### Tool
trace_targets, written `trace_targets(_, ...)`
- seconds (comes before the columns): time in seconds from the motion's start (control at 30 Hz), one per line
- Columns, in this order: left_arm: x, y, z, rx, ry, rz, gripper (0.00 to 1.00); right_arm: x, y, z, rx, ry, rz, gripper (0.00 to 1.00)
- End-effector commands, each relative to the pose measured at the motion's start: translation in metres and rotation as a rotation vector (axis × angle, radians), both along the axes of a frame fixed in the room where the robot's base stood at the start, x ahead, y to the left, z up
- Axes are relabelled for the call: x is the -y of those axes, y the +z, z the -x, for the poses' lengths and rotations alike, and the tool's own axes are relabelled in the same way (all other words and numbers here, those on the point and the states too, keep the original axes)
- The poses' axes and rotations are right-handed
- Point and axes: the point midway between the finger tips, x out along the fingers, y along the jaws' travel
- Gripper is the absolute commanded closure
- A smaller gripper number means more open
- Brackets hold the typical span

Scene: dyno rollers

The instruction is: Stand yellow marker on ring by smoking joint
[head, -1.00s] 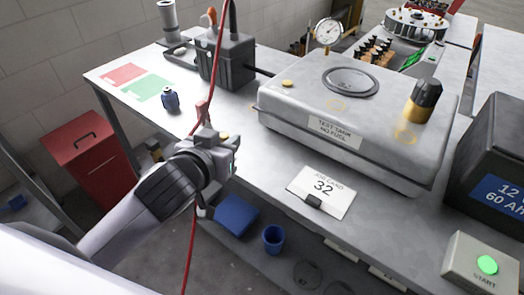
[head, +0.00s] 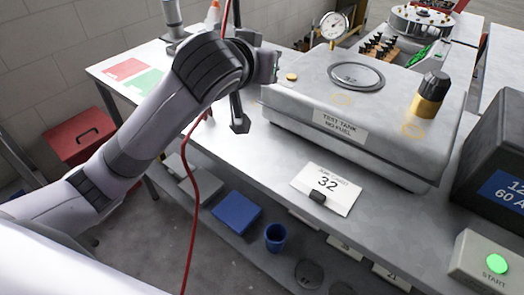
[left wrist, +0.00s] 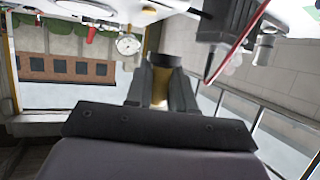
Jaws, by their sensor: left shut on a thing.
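My left gripper (left wrist: 160,95) is shut on a yellow thing with a dark end, likely the yellow marker (left wrist: 159,88); the fingers cover much of it. In the head view my left arm reaches over the back left of the bench, and its wrist hides the fingertips and the held thing. The grey test tank (head: 300,113) has two faint yellow rings on top, a left ring (head: 342,100) and a right ring (head: 413,130). A black-and-yellow cylinder (head: 428,95) stands upright behind the right ring. I cannot make out smoke at any joint. My right gripper is not in view.
A dial gauge (head: 334,26) stands behind the tank. A job card (head: 327,188) lies in front of it. A dark battery (head: 492,160) and a start box (head: 490,260) are at right. A red hose (head: 190,200) hangs beside my arm. The front bench strip is mostly clear.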

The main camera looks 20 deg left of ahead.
Motion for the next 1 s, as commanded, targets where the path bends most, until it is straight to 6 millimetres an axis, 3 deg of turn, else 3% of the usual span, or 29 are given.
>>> trace_targets(0.23, 0.000, -0.002, 0.000, 0.000, 0.000, 0.000, 1.00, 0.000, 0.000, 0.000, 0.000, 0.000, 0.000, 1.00)
trace_targets(0.33, 0.000, -0.014, 0.000, -0.002, 0.001, -0.001, 1.00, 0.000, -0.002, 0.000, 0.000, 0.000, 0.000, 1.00)
trace_targets(0.8, -0.001, -0.134, 0.001, -0.004, 0.001, -0.004, 1.00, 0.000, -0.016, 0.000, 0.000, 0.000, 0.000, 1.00)
trace_targets(1.0, -0.001, -0.156, 0.000, 0.001, 0.001, -0.001, 1.00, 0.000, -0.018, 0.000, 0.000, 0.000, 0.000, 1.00)
